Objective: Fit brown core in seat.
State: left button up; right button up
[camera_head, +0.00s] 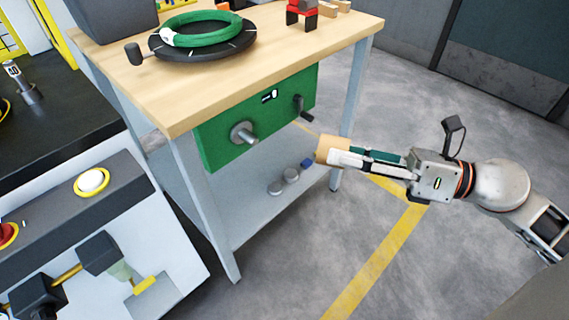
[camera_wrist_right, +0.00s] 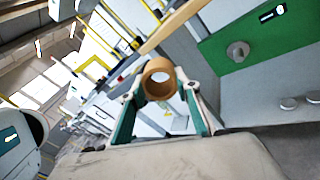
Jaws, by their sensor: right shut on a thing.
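My right gripper (camera_head: 345,157) is shut on the brown core (camera_head: 328,149), a short tan tube, in front of the workbench at the right. In the right wrist view the core (camera_wrist_right: 158,79) sits between the fingertips, its hollow end showing. The green panel (camera_head: 262,115) under the bench top carries a grey round spindle (camera_head: 245,132), which may be the seat; it also shows in the right wrist view (camera_wrist_right: 238,52). The core is apart from the spindle, to its right in the head view. My left gripper is not in view.
The wooden bench top (camera_head: 170,105) holds a green ring (camera_head: 208,30) on a black disc (camera_head: 190,55). A black crank (camera_head: 303,107) sticks out at the panel's right. Grey discs (camera_head: 291,175) lie on the lower shelf (camera_head: 240,210). The floor at right is clear.

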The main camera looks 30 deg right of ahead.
jog(key=w+d+f+m+t+h, duration=0.2)
jog(key=w+f+m+t+h, duration=0.15)
jog(key=w+f, duration=0.55)
jog(key=w+a+f+m+t+h, duration=0.1)
jog(key=w+a+f+m+h, duration=0.1)
jog(key=w+f, duration=0.9)
jog(key=shift+w+a+f+h, duration=0.15)
jog(key=shift+a+f+h, duration=0.65)
jog(key=shift+a, duration=0.25)
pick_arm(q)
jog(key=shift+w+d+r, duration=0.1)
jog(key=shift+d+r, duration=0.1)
pick_arm(e)
jog(key=shift+x, duration=2.8)
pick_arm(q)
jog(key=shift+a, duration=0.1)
